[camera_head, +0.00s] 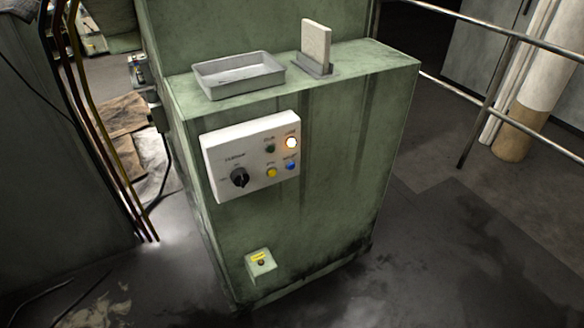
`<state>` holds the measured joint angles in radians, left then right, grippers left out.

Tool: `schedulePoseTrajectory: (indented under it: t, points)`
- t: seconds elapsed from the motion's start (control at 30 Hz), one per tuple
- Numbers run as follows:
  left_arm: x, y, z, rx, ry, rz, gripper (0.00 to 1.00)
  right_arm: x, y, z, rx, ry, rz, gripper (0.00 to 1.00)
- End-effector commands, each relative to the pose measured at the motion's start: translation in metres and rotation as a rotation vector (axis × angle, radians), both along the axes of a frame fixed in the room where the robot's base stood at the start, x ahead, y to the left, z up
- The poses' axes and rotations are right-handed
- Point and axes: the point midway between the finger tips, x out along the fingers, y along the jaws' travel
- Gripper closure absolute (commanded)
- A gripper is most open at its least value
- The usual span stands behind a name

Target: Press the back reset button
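A white control panel (222,150) is mounted on the front of a green machine cabinet (340,150). It carries a black rotary knob (239,178), a dark green button (270,148), a lit white-orange lamp or button (291,143), a yellow button (271,173) and a blue button (290,166). Their labels are too small to read surely. A small pale box (261,265) with a yellow label and a dark centre sits low on the cabinet front. I cannot tell which control is the back reset button. Neither gripper is in view.
A grey metal tray (240,92) and an upright pale plate in a grey holder (314,67) stand on the cabinet top. Cables and pipes (90,110) run at the left. A metal railing (492,95) stands at the right. The floor (450,260) at front right is clear.

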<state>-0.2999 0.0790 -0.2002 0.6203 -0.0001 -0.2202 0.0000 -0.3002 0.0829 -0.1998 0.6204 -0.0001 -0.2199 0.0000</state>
Motion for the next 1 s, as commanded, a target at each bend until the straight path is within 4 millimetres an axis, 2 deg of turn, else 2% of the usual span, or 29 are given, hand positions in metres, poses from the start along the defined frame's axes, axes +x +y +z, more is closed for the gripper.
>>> schedulePoseTrajectory:
  t: [1.0]
  points:
    - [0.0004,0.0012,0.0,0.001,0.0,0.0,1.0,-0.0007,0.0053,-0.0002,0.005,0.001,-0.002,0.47]
